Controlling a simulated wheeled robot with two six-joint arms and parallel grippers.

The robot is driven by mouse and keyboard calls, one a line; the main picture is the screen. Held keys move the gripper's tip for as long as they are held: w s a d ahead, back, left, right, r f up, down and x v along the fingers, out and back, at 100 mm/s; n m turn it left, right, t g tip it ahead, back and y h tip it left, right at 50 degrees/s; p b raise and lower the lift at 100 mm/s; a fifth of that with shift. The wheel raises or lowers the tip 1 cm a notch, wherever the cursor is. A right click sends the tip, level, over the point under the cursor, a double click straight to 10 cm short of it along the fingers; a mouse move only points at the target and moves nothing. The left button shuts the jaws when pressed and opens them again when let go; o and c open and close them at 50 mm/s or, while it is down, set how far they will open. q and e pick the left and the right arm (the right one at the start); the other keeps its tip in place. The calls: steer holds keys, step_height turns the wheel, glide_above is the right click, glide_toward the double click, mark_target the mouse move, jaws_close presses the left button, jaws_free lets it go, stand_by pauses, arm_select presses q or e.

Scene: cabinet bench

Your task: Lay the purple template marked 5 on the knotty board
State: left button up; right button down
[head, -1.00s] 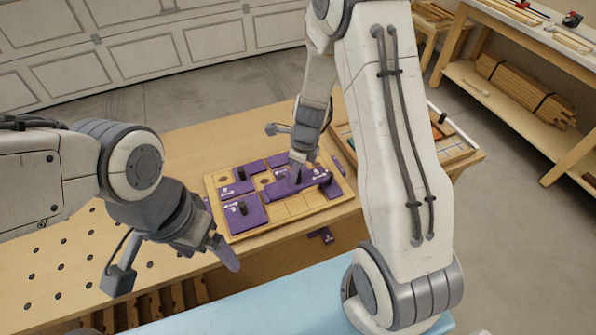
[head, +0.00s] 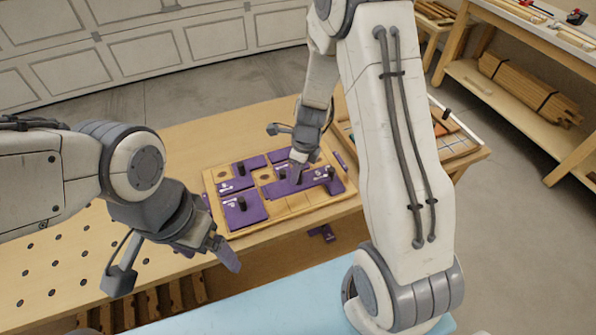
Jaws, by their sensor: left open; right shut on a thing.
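The knotty board (head: 300,207) lies on the bench, a light wooden board with a rim, grid lines and dark knots. Several purple templates with dark knobs lie on it, including one at its left front (head: 242,211) and one at its back left (head: 236,184). My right gripper (head: 297,176) reaches down over the board's middle and is shut on a purple template (head: 285,188). I cannot read the template's mark or tell whether it touches the board. My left gripper (head: 228,254) is open and empty in front of the board's left corner.
A tray (head: 455,137) stands at the bench's right end, partly behind my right arm. The perforated bench top (head: 60,257) at left is clear.

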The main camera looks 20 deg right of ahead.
steer(key=shift+a+f+b, duration=0.1)
steer(key=shift+f+b, duration=2.55)
steer(key=shift+f, duration=0.85)
steer(key=shift+f, duration=0.4)
steer(key=shift+f, duration=0.15)
steer(key=shift+f, duration=0.35)
steer(key=shift+f+b, duration=0.15)
steer(key=shift+b, duration=0.15)
stand_by(0.5)
